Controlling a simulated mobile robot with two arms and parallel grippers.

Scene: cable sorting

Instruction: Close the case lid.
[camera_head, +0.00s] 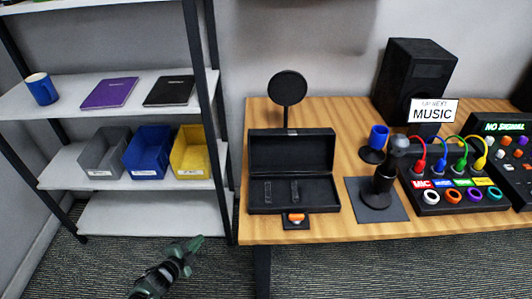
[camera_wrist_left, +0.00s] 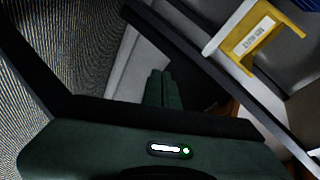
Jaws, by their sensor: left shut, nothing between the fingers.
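The black case (camera_head: 292,195) lies on the wooden table with its lid (camera_head: 292,152) raised and leaning back, so the inside shows. Two dark fittings lie in its tray. A small black piece with an orange part (camera_head: 295,219) sits at the case's front edge. My left gripper (camera_head: 196,243) is low in front of the shelf, left of the table and well apart from the case. Its dark green fingers (camera_wrist_left: 162,88) are shut and empty in the left wrist view. My right gripper is not in view.
A shelf at left holds a blue mug (camera_head: 41,88), two notebooks and grey, blue and yellow bins (camera_head: 191,152). A round black disc on a stand (camera_head: 287,88) rises behind the lid. A microphone stand (camera_head: 378,190), speaker (camera_head: 415,80) and cable box (camera_head: 455,195) stand right of the case.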

